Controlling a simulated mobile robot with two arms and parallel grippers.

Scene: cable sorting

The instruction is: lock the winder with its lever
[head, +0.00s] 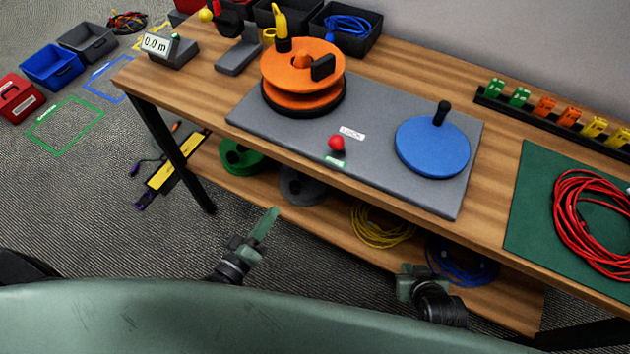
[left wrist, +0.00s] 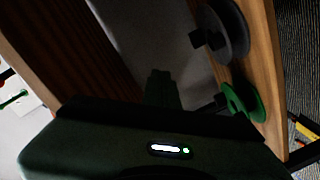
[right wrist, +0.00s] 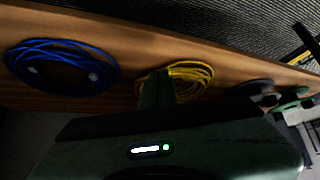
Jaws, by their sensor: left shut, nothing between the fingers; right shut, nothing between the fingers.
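The winder's grey base (head: 385,120) lies on the wooden table. An orange spool (head: 302,65) stands at its left end and a blue disc (head: 432,147) with an upright black handle at its right end. The lever's red knob (head: 336,142) sits near the front edge, between the LOCK label (head: 352,132) and a small green mark (head: 335,161). The lever's arm is not clearly visible. My left gripper (head: 266,224) is shut and empty, in front of the table and apart from the winder. My right gripper (head: 410,284) is shut and empty, lower and further right.
A red cable coil (head: 594,230) lies on a green mat (head: 530,205) at right. Behind the winder are dark bins, one with blue cable (head: 347,26). The lower shelf holds a green reel (head: 240,156), a grey reel (head: 302,187) and yellow cable (head: 380,226). The table's front edge lies before my grippers.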

